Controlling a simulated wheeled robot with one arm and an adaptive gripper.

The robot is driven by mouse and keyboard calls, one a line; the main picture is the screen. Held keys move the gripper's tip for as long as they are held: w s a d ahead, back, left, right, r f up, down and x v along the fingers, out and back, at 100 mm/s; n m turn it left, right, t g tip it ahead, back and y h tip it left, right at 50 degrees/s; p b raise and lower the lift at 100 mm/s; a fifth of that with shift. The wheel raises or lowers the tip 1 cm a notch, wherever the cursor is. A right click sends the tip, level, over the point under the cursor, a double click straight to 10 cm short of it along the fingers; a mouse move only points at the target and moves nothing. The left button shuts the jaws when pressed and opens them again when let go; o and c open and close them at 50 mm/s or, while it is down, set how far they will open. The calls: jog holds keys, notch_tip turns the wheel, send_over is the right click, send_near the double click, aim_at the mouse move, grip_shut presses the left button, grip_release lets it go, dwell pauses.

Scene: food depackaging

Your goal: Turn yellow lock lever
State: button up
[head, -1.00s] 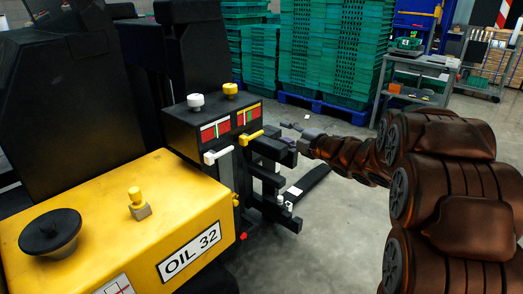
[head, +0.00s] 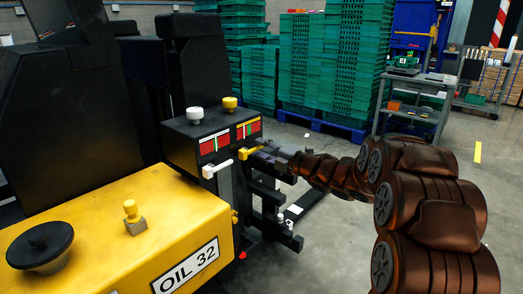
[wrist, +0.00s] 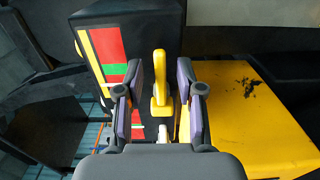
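The yellow lock lever (head: 249,152) sticks out from the front of the black control box (head: 196,136), under a red and green gauge. My gripper (head: 264,152) is right beside the lever's end in the head view. In the wrist view the lever (wrist: 159,78) stands between the two purple-padded fingers of my gripper (wrist: 160,95). The fingers are open, with a visible gap on each side of the lever. A white lever (head: 217,168) sits to the left of the yellow one, and its tip (wrist: 163,134) shows lower in the wrist view.
A yellow and a white knob (head: 194,115) stand on top of the box. The yellow machine body (head: 120,240) marked OIL 32 fills the lower left. Black brackets (head: 272,195) jut out below the levers. Green crates (head: 345,70) and a grey cart (head: 412,105) stand behind, with open floor between.

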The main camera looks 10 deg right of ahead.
jog(key=shift+w+a, duration=0.25)
jog(key=shift+w, duration=0.1)
grip_shut()
dwell(0.3)
